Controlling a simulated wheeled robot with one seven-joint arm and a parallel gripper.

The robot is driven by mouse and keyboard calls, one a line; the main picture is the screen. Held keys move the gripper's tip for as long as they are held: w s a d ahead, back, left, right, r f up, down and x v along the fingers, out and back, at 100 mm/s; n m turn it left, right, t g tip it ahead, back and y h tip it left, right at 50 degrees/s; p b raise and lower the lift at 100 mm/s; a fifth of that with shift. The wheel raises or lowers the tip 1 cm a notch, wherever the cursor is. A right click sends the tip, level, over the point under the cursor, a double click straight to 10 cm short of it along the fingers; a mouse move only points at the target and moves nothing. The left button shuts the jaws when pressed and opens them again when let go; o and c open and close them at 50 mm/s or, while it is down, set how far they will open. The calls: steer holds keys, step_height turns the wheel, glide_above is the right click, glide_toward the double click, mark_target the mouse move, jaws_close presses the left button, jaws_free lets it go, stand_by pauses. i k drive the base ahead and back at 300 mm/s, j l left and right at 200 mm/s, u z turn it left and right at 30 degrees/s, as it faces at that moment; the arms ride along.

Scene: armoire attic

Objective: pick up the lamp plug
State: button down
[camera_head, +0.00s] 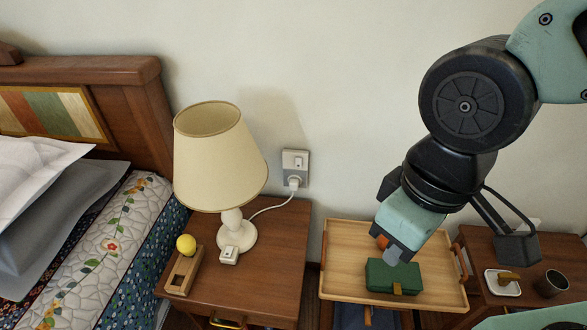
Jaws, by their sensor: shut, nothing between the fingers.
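The white lamp plug (294,182) sits at the lower part of the wall outlet (296,160), and a white cord curves from it to the lamp. The lamp (220,160) has a cream shade and a pale base and stands upright on the nightstand (285,235). My gripper (387,251) is shut and empty. It points down in front of the wall, to the right of the plug and lower in the picture, well apart from it. It appears over the wooden tray, close to a green box; the exact gap cannot be told.
The wooden tray (340,235) holds the green box (388,276). A small white block (229,255), a yellow ball (186,244) and a wooden holder (183,272) lie on the nightstand. A bed is at left. A right-hand table (490,255) bears a dish and dark cup.

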mark_target(295, 182)
steer(key=l+u, duration=0.45)
steer(key=k+l+u, duration=0.1)
steer(key=l+u, duration=0.15)
steer(key=u, duration=0.2)
steer(key=k+l+u, duration=0.15)
steer(key=l+u, duration=0.3)
steer(key=j, duration=0.1)
